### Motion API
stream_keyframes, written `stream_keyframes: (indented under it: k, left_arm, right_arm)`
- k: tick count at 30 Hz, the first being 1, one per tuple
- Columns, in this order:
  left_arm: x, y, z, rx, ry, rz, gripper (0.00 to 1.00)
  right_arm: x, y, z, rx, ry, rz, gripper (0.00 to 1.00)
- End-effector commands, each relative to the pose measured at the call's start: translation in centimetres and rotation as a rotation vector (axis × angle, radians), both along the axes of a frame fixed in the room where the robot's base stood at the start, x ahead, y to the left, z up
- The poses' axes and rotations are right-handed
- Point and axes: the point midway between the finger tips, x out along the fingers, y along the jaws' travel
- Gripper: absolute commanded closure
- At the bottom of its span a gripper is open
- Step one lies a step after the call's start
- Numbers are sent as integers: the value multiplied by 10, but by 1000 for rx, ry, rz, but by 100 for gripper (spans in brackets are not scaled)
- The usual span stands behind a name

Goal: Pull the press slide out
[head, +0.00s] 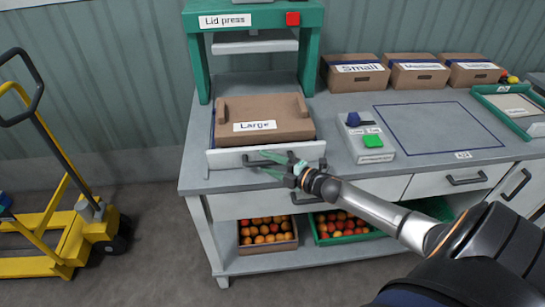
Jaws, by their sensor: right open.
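The lid press (196,57) is a green frame with a grey plate at the left end of the bench. Its press slide (228,160) has a light front panel with a dark bar handle. A cardboard box with a lid labelled Large (290,121) sits on the slide, in front of the press plate. My right gripper (263,163) is at the handle, its green fingers open and apart, pointing left. Whether the handle lies between the fingers is hard to tell; they hide part of it. My left gripper is out of view.
A control box (352,150) with a green button and a blue knob stands right of the slide. Boxes labelled Small (357,82) and others line the back. Drawers and tomato crates (268,247) are below. A yellow pallet truck (75,235) stands on the floor at left.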

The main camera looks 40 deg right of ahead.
Motion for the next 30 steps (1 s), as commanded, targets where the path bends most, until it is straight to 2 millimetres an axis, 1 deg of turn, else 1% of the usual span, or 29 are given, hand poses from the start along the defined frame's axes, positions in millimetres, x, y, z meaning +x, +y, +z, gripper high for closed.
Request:
stream_keyframes:
  k: [5,8,21,27,30]
  left_arm:
    - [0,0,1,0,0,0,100]
    - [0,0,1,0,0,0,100]
    - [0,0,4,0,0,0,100]
    - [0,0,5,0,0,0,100]
    - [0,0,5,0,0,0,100]
  right_arm:
    - [-10,-3,1,1,2,0,48]
    - [-23,-5,2,0,3,0,48]
    - [-88,-22,12,0,4,0,48]
    - [-110,-27,16,1,1,0,48]
    - [-116,-29,17,1,1,0,48]
